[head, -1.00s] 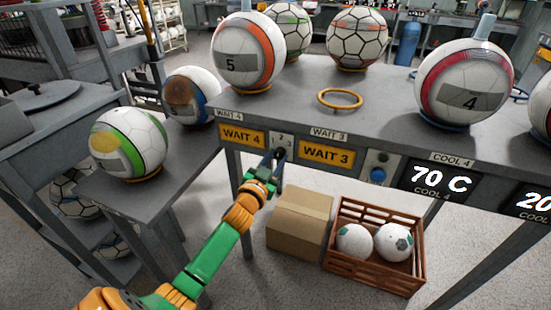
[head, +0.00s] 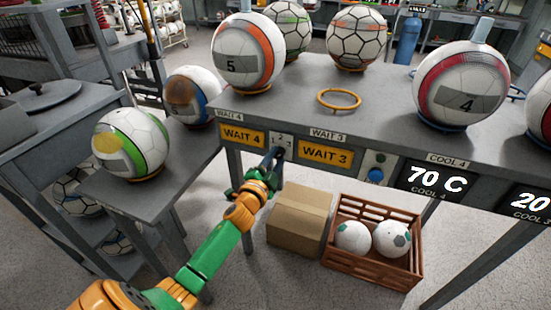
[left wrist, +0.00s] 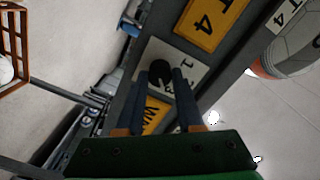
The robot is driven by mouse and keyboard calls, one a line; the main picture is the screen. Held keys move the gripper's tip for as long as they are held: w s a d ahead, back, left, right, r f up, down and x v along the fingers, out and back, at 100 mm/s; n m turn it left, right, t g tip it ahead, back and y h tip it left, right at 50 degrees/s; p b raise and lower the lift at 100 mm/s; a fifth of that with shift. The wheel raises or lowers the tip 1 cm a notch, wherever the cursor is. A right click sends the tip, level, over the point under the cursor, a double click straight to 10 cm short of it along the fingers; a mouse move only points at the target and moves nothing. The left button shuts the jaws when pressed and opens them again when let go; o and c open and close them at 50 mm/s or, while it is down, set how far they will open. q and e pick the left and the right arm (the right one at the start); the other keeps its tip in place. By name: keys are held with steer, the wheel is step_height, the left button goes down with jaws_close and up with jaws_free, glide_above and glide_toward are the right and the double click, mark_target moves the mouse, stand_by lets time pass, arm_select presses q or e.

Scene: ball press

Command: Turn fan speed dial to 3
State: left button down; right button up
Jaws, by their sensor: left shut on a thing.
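The fan speed dial is a small black knob (left wrist: 160,73) on a white plate with numbers (left wrist: 182,80), of which a 3 and part of others show in the left wrist view. In the head view the plate (head: 282,139) sits on the table's front edge between the WAIT 4 and WAIT 3 signs. My left gripper (head: 273,157) reaches up to it and largely covers the knob. In the left wrist view its two dark fingers (left wrist: 161,80) are on both sides of the knob, shut on it. The knob's pointer setting cannot be read. My right gripper is not in view.
A blue button (head: 376,175) sits right of the WAIT 3 sign (head: 326,152). A 70 C display (head: 436,180) is further right. Below are a cardboard box (head: 298,220) and a brown crate (head: 372,275) with two balls. Several balls stand on the tables.

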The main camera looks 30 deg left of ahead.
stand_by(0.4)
arm_select(q)
steer(key=c, duration=0.5)
jaws_free()
steer(key=shift+c, duration=0.2)
steer(key=shift+s, duration=0.15)
steer(key=v, duration=0.7)
steer(key=shift+p, duration=0.3)
